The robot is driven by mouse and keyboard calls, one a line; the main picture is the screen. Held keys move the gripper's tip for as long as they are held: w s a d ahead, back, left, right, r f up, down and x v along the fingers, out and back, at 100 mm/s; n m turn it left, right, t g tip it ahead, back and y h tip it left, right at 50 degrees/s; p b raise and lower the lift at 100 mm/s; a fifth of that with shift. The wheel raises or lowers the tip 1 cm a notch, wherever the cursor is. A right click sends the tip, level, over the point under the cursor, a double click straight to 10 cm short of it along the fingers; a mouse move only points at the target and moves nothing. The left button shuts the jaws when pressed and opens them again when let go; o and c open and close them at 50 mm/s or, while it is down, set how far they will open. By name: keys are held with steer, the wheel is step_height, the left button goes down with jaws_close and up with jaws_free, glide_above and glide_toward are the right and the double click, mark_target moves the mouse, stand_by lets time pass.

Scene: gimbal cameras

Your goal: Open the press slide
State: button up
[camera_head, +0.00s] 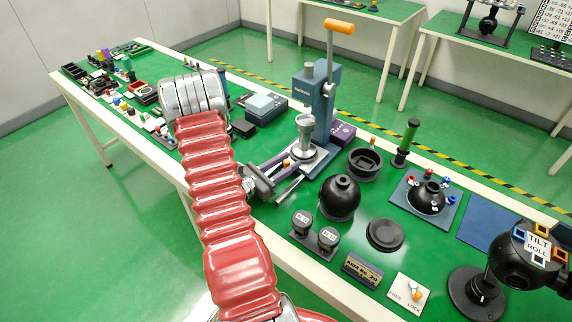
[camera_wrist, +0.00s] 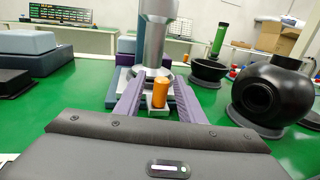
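The press (camera_head: 322,105) is a blue-grey column with an orange lever handle on top and a silver ram above its base. A slide with an upright orange knob (camera_head: 286,163) sticks out at the front of the press base. In the wrist view the orange knob (camera_wrist: 160,93) stands on a small light plate in front of the silver ram. My gripper (camera_head: 291,169) is level with the slide at the front of the press. Its purple fingers (camera_wrist: 160,78) lie on both sides of the knob, with narrow gaps visible, so it looks open around it.
A black sphere (camera_head: 340,197) and two small round-topped black pieces (camera_head: 315,236) stand right of my gripper. A light-blue box (camera_head: 266,106) and a black block (camera_head: 243,128) stand behind left. A purple box (camera_head: 342,133) sits beside the press. Green table shows between them.

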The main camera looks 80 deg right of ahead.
jaws_close()
stand_by(0.3)
stand_by(0.3)
